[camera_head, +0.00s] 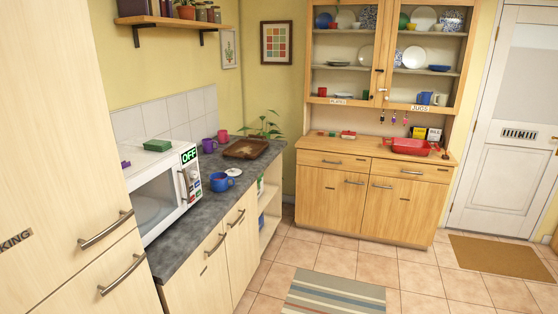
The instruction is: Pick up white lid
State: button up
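A small white lid (233,172) lies on the dark grey countertop (190,246), just behind a blue pot or mug (222,182) and in front of a brown tray (245,149). From this angle I cannot tell whether the lid touches the blue pot. My gripper and arm are not in view.
A white microwave (163,194) marked OFF stands left of the lid, with a green box (157,145) on top. Purple and pink mugs and a plant (266,129) stand farther back. A wooden dresser (360,191) fills the back wall. The tiled floor (420,274) is open, with a striped rug (333,292).

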aim_at(232, 172)
jog(key=i+z, duration=0.2)
jog(key=i, duration=0.85)
jog(key=i+z, duration=0.2)
jog(key=i, duration=0.8)
jog(key=i+j+u, duration=0.1)
jog(key=i+u, duration=1.1)
jog(key=i+l+u, duration=0.25)
jog(key=u, duration=0.2)
jog(key=i+u, duration=0.6)
jog(key=u, duration=0.15)
jog(key=i+l+u, duration=0.2)
jog(key=u, duration=0.15)
